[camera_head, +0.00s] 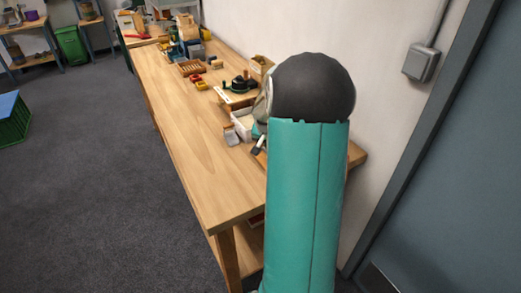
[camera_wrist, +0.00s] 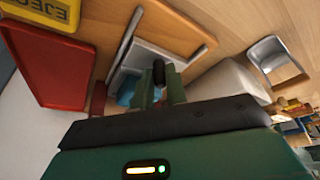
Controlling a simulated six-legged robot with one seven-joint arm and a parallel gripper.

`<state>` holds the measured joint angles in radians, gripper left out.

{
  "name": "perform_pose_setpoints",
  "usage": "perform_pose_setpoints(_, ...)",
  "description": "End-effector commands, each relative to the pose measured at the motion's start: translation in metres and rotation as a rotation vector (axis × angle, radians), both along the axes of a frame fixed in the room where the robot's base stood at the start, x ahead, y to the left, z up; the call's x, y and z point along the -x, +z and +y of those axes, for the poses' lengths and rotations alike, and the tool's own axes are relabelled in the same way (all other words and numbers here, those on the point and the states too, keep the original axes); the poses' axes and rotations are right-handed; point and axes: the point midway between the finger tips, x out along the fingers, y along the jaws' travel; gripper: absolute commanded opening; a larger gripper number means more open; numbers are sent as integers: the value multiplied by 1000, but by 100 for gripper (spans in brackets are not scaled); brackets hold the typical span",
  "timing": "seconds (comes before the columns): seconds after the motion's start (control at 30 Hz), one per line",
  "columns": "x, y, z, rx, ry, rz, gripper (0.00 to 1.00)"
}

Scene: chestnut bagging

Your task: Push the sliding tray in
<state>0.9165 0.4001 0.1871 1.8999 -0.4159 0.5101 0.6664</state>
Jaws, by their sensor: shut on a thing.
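In the wrist view a pale grey sliding tray (camera_wrist: 150,55) lies on a wooden board between two grey metal rails (camera_wrist: 127,40). A black knob (camera_wrist: 158,70) stands up at its near end. My gripper (camera_wrist: 161,88) comes up from the bottom of that view, its green fingers closed around the knob's lower part. The exact contact is partly hidden by the fingers. In the head view my own arm covers the gripper and most of this spot.
In the wrist view a red tray (camera_wrist: 48,65) and a yellow box (camera_wrist: 45,10) are at left; a white container (camera_wrist: 228,80) and metal scoop (camera_wrist: 277,58) are at right. The wooden bench (camera_head: 190,130) has free room in front; the wall (camera_head: 300,30) is behind.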

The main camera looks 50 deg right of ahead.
Motion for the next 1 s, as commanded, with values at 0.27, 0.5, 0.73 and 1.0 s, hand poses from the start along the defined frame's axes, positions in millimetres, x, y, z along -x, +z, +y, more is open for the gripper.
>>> perform_pose_setpoints(0.27, 16, 0, -51, 1, -1, 0, 0)
perform_pose_setpoints(0.5, 18, 1, -55, 4, 0, -1, 0)
perform_pose_setpoints(0.73, 18, 1, -56, 4, -2, -1, 23)
perform_pose_setpoints(1.0, 18, 1, -54, 2, 0, 0, 23)
